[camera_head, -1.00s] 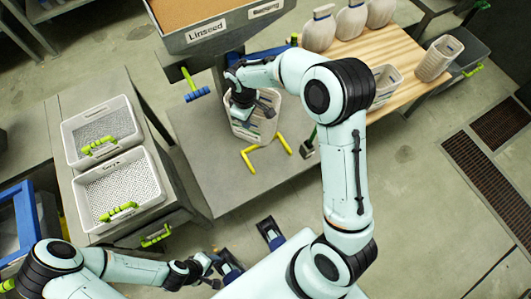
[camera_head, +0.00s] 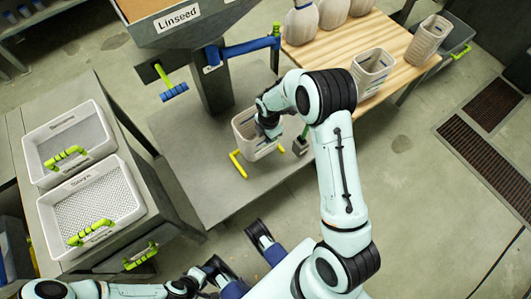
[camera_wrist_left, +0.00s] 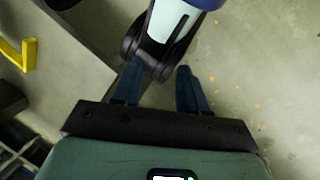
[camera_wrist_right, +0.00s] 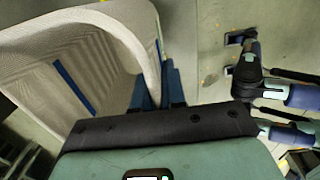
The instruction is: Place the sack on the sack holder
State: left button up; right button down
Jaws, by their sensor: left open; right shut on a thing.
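The sack (camera_head: 244,137) is a pale, open-topped bag with blue stripes. It stands roughly upright over the grey platform, between the yellow prongs (camera_head: 238,165) that look like the sack holder. I cannot tell whether it touches the platform or prongs. My right gripper (camera_head: 268,128) is shut on the sack's rim. In the right wrist view the fingers (camera_wrist_right: 158,88) pinch the rim, and the sack (camera_wrist_right: 95,70) opens to the left. My left gripper (camera_wrist_left: 160,85) is open and empty, low near my base, away from the sack.
A hopper labelled Linseed (camera_head: 178,22) stands behind on a dark column, with a blue bar (camera_head: 248,47) beside it. Two white trays (camera_head: 95,208) sit on the left table. Other sacks (camera_head: 372,68) stand on the wooden table at right.

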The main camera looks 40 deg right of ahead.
aim_at(267, 151)
notch_tip(267, 151, down, 10)
jog(key=shift+r+b, duration=0.1)
jog(key=shift+b, duration=0.8)
pick_arm(q)
jog(key=w+a+f+t, duration=0.1)
jog(key=w+a+f, duration=0.1)
jog(key=w+f, duration=0.1)
jog(key=shift+w+f+y+b, duration=0.25)
jog(key=shift+w+y+b, duration=0.15)
jog(key=shift+w, duration=0.3)
pick_arm(e)
jog(key=shift+f, duration=1.5)
pick_arm(q)
jog(key=shift+w+a+f+t, duration=0.1)
jog(key=shift+a+t, duration=0.05)
jog(key=shift+t, duration=0.15)
pick_arm(e)
jog(key=shift+f, duration=0.15)
jog(key=c, duration=1.6)
grip_release()
jog(key=shift+f, duration=0.1)
jog(key=o, duration=0.4)
